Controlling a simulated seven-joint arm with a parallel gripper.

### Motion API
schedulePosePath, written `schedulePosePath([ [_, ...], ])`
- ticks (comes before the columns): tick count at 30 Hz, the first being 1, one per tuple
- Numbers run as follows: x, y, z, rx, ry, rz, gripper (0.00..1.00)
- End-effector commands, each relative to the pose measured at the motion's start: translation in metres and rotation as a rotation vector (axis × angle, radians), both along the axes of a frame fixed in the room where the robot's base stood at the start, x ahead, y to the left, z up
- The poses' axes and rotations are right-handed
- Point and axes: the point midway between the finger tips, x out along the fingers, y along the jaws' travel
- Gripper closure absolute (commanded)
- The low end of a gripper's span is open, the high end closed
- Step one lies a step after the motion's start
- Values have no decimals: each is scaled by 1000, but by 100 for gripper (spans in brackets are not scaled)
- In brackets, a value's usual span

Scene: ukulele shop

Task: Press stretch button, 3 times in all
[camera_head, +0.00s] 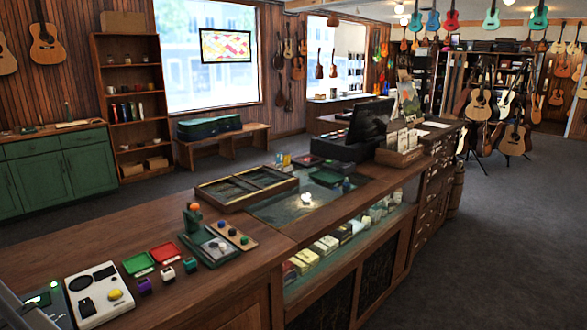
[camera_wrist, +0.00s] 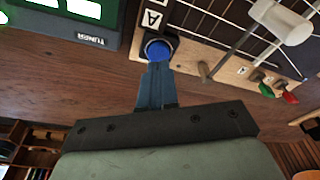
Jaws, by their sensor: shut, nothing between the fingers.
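In the wrist view a round blue button (camera_wrist: 158,49) in a dark collar sits near the edge of a light wooden board (camera_wrist: 186,57), beside a label reading "A". No "stretch" lettering is readable, so I cannot tell for sure that this is the stretch button. My gripper (camera_wrist: 157,68) is shut and empty. Its fingertips are right at the blue button and overlap its near edge in the picture; I cannot tell if they touch or press it. The head view does not show the fingertips or this button.
A green-lit tuner (camera_wrist: 72,22) stands left of the board. In the head view a white device (camera_head: 97,292) and red tray (camera_head: 165,252) lie on the counter.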

Motion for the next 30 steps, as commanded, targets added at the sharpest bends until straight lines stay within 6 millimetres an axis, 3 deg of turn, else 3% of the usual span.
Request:
schedulePosePath([
  [30, 0, 0, -9, 0, 0, 0, 100],
])
